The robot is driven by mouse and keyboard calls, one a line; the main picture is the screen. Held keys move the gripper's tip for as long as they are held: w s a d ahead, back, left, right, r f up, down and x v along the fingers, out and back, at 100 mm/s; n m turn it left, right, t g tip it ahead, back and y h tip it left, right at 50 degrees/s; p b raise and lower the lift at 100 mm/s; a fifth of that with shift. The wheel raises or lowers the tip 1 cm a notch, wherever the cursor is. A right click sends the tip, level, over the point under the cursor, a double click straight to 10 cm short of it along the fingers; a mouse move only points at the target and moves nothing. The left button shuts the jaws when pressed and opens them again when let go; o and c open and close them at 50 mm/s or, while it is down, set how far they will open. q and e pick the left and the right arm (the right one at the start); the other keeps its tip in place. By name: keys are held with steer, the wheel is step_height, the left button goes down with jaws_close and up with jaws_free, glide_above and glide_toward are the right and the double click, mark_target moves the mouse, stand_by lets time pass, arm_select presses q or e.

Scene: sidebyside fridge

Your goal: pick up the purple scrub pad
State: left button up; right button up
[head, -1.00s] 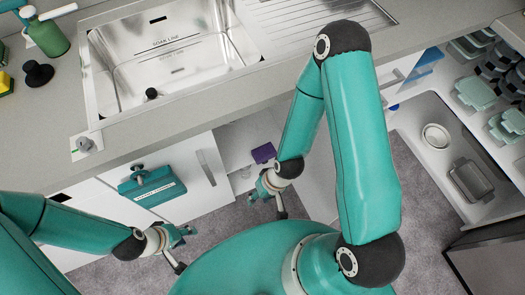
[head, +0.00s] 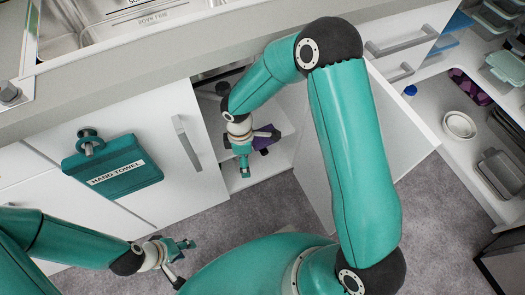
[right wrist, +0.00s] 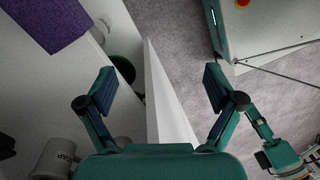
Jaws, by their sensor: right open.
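The purple scrub pad (head: 263,151) lies in the open cabinet under the sink, partly hidden behind my right gripper (head: 256,154) in the head view. In the right wrist view the pad (right wrist: 45,20) is at the top left corner, outside the jaws and cut off by the picture's edge. My right gripper (right wrist: 160,90) has its fingers spread and empty, with a white panel edge showing between them. My left gripper (head: 183,262) is low in front of the closed cabinet door, its fingers apart with nothing between them.
The open white cabinet door (head: 312,165) stands right of my right gripper. A closed door (head: 150,150) with a hand towel rack (head: 112,170) is at left. In the right wrist view a soap container (right wrist: 58,157) and a green round thing (right wrist: 123,70) stand near the pad.

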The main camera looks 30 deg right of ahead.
mark_target(256, 137)
steer(key=w+d+n+h+b, duration=0.1)
steer(key=w+b, duration=0.1)
steer(key=w+d+n+h+b, duration=0.2)
steer(key=w+b, duration=0.1)
steer(key=w+d+n+t+h+b, duration=0.1)
steer(key=w+d+b, duration=0.1)
steer(key=b, duration=0.1)
steer(key=shift+w+d+f, duration=0.15)
steer(key=shift+d+f, duration=0.05)
steer(key=shift+f, duration=0.05)
steer(key=shift+w+d+n+h+b, duration=0.15)
steer(key=shift+d+n+h+b, duration=0.1)
steer(key=shift+n+h+b, duration=0.05)
steer(key=shift+b+x, duration=0.35)
steer(key=shift+x, duration=0.6)
steer(key=b+x, duration=0.1)
steer(key=x, duration=0.1)
steer(key=w+b+x, duration=0.1)
steer(key=x, duration=0.1)
steer(key=shift+f, duration=0.1)
steer(key=shift+d+f+b, duration=0.2)
steer(key=shift+f+b, duration=0.05)
steer(key=shift+b, duration=0.05)
arm_select(q)
step_height(256, 137, down, 14)
steer(key=shift+f, duration=0.15)
arm_select(e)
steer(key=shift+c, duration=0.2)
steer(key=c, duration=1.1)
